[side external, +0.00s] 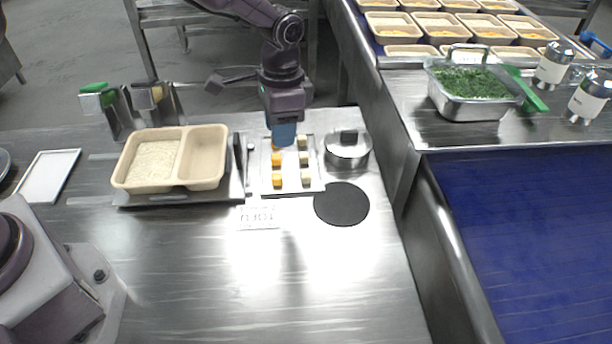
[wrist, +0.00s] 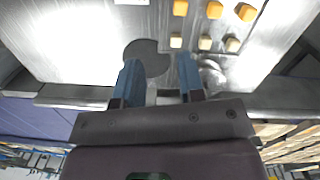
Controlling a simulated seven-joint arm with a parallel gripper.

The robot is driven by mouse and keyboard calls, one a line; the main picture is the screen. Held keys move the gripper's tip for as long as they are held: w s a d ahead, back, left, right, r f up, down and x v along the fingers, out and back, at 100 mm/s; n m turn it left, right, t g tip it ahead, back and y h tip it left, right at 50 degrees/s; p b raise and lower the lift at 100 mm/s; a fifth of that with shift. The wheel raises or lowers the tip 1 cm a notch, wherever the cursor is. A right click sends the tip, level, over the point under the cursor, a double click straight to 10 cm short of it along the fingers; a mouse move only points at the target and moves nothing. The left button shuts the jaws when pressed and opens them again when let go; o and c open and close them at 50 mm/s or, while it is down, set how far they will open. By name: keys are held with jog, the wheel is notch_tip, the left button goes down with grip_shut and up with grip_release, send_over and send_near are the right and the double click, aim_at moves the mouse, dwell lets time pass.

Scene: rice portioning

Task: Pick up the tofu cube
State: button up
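Pale tofu cubes (side external: 306,177) stand in a column on the right of a small metal tray (side external: 266,188), beside a column of orange cubes (side external: 277,180). In the wrist view, pale cubes (wrist: 205,42) form the row nearer my fingers and orange cubes (wrist: 214,10) the row beyond. My gripper (side external: 284,134) hangs over the far part of the tray and partly hides an orange cube. In the wrist view, the two blue fingers of my gripper (wrist: 160,75) are apart with nothing between them.
A printed card (side external: 258,218) lies in front. The front table is clear.

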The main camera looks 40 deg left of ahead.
aim_at(306, 174)
jog(key=w+d+f+m, duration=0.1)
jog(key=w+d+m, duration=0.15)
jog(key=w, duration=0.25)
jog(key=shift+t, duration=0.4)
jog(key=f, duration=0.8)
jog(key=a+f, duration=0.1)
jog(key=f, duration=0.4)
jog(key=shift+w, duration=0.1)
grip_shut()
